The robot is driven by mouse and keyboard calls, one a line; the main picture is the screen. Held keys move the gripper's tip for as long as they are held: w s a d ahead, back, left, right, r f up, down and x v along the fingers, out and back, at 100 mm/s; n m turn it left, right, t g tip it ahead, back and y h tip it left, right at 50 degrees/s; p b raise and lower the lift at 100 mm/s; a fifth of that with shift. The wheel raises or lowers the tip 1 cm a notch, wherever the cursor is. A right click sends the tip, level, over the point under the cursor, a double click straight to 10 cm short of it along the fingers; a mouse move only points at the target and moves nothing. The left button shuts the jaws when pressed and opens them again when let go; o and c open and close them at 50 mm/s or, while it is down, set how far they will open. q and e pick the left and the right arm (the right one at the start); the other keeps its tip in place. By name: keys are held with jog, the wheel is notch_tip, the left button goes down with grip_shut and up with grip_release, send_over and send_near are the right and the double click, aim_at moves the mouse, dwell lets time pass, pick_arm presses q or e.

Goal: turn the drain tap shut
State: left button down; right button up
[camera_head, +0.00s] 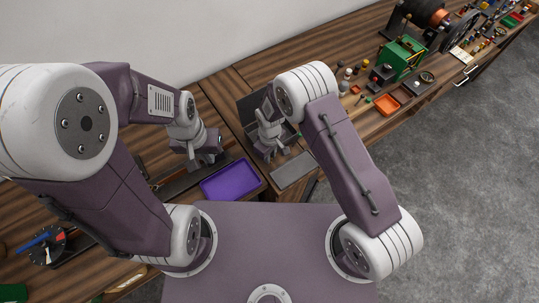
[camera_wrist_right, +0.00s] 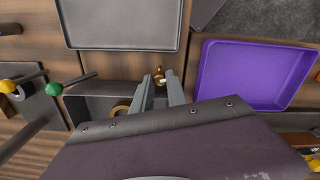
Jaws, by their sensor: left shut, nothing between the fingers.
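A small brass piece, which looks like the drain tap (camera_wrist_right: 158,76), shows in the right wrist view between the tips of my right gripper (camera_wrist_right: 160,84). The two fingers stand apart on either side of it; I cannot tell whether either touches it. In the head view my right gripper (camera_head: 272,152) points down at a dark box (camera_head: 250,106) on the bench, and the tap is not distinguishable there. My left gripper (camera_head: 205,162) is shut and empty above the bench, left of the right gripper and behind the purple tray.
The purple tray (camera_head: 231,195) and a grey tray (camera_head: 293,171) lie near the bench's front edge. The right wrist view also shows a green-knobbed lever (camera_wrist_right: 54,89) and a yellow-knobbed lever (camera_wrist_right: 8,86). A green machine (camera_head: 402,56) and small parts crowd the bench at right.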

jog(key=o, duration=0.4)
jog(key=shift+r, duration=0.1)
jog(key=shift+r, duration=0.4)
notch_tip(320, 180, up, 7)
jog(key=b, duration=0.2)
jog(key=shift+r+b, duration=0.1)
jog(key=shift+b, duration=0.2)
jog(key=shift+r, duration=0.5)
